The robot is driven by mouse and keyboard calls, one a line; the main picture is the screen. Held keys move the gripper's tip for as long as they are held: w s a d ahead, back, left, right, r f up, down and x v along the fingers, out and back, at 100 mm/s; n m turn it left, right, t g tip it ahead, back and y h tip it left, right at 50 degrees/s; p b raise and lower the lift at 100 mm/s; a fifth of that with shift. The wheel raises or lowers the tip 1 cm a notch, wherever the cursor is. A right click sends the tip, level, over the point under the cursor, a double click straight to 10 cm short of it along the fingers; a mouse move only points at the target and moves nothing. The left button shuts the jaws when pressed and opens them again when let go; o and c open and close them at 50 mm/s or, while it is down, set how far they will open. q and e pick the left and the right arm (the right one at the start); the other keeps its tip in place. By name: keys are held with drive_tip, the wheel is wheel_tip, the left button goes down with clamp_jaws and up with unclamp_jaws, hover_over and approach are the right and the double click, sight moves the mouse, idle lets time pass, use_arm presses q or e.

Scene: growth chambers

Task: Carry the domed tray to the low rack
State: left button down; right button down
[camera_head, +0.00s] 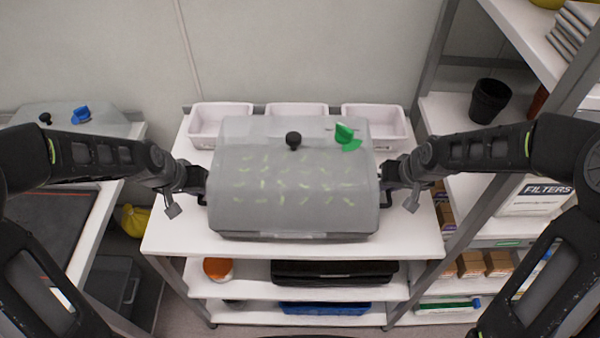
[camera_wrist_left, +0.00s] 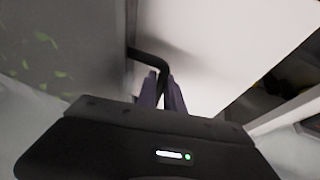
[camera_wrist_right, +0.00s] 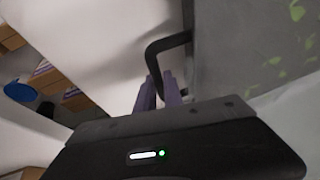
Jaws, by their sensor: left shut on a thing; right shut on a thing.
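The domed tray (camera_head: 293,216) has a cloudy clear dome with a black knob and a green vent tab on top. Small green seedlings show through the dome. It is over the white top shelf of the low rack (camera_head: 410,240); I cannot tell whether it touches the shelf. My left gripper (camera_head: 203,190) is shut on the tray's left black handle, which shows in the left wrist view (camera_wrist_left: 148,57). My right gripper (camera_head: 385,185) is shut on the right black handle, which shows in the right wrist view (camera_wrist_right: 165,45). The tray looks level.
Three white bins (camera_head: 297,110) stand at the back of the rack top, close behind the dome. Lower shelves hold black trays (camera_head: 335,272) and a blue tray (camera_head: 325,308). Another domed tray (camera_head: 75,118) stands on the left bench. A shelf unit with a black pot (camera_head: 489,102) is at right.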

use_arm(q)
drive_tip(key=shift+r, duration=0.1)
use_arm(e)
drive_tip(key=shift+r, duration=0.1)
use_arm(q)
drive_tip(key=shift+w+r+p, duration=0.1)
drive_tip(key=shift+r+p, duration=0.65)
drive_tip(key=shift+p, duration=0.05)
use_arm(e)
drive_tip(key=shift+r, duration=0.75)
use_arm(q)
drive_tip(key=shift+f, duration=0.15)
use_arm(e)
drive_tip(key=shift+f, duration=0.15)
